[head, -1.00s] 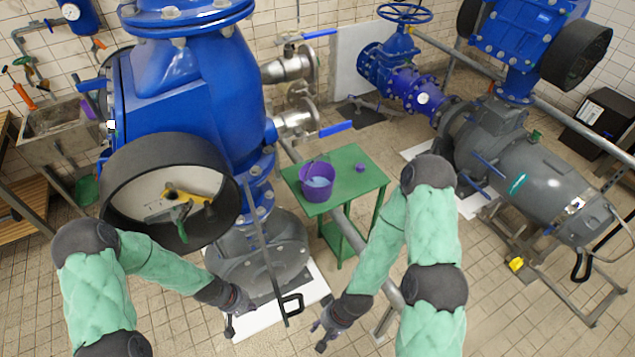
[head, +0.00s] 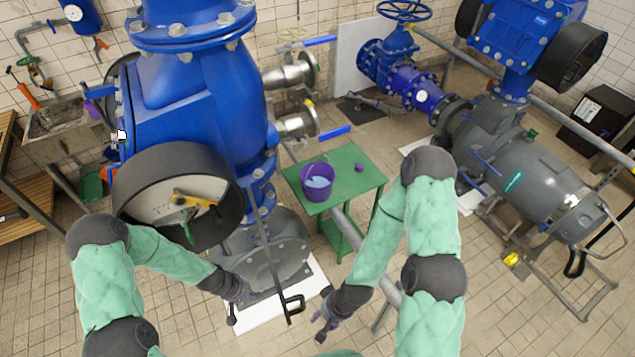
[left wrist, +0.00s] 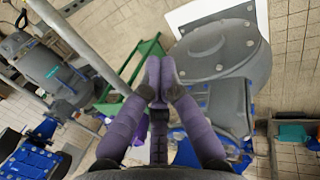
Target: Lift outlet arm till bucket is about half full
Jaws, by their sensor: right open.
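A purple bucket (head: 317,181) stands upright on a green table (head: 350,160) at the middle of the head view. Its inside shows a pale blue surface; I cannot tell how deep it is. I cannot surely tell which part is the outlet arm; two valves with blue levers (head: 335,132) stick out behind the table. My left gripper (head: 237,305) hangs in front of the large valve, apart from the bucket. Its purple fingertips meet with nothing between them in the left wrist view (left wrist: 160,78). My right gripper (head: 324,326) is open and empty, in front of the table.
A small purple item (head: 359,167) lies on the table. The big blue valve (head: 190,100) with its round housing stands at left, a sink (head: 58,125) beyond it. A grey pump (head: 535,180) stands at right.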

